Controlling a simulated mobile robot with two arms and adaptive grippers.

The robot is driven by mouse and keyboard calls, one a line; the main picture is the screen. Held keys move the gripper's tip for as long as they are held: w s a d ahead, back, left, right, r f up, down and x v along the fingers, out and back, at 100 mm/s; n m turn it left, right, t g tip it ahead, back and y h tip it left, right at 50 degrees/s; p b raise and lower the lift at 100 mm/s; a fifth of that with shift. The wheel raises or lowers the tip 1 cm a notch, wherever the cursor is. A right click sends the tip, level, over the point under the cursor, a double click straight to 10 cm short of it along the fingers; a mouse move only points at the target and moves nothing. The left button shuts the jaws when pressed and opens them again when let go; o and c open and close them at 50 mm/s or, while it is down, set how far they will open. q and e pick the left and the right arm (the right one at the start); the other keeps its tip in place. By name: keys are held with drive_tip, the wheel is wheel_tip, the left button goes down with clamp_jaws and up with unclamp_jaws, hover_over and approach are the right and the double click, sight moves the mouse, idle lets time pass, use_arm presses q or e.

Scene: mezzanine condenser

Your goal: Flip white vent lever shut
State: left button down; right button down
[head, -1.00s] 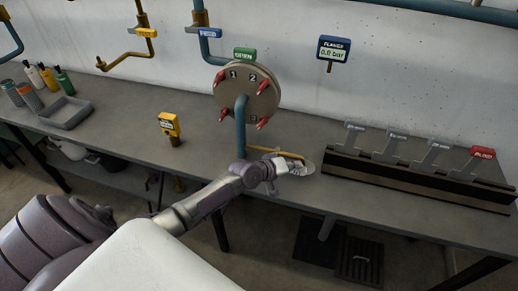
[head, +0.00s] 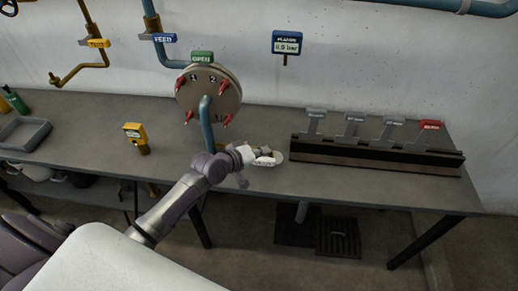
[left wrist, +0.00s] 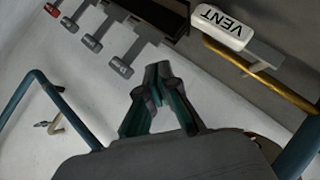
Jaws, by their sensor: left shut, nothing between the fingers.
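The white vent lever (left wrist: 222,28) shows in the left wrist view at upper right as a white block marked VENT, beside a brass pipe (left wrist: 275,85). In the head view a white piece at the arm's end (head: 265,160) looks like the same lever, partly hidden. My left gripper (left wrist: 158,68) is shut and empty, its fingertips below and left of the lever in the wrist view and apart from it in the picture. In the head view it is at the bench's front edge, its fingers hard to make out. My right gripper is not in view.
A round flange (head: 226,98) with red clamps and a blue pipe stands left of my gripper. A dark rack (head: 375,163) with several tagged levers is to the right.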

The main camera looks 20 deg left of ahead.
use_arm(q)
drive_tip(key=shift+s+d+r, duration=0.25)
drive_tip(key=shift+s+r, duration=0.5)
drive_tip(key=shift+r, duration=0.05)
drive_tip(key=shift+s+d+r, duration=0.25)
drive_tip(key=shift+s+r, duration=0.45)
drive_tip(key=shift+r, duration=0.1)
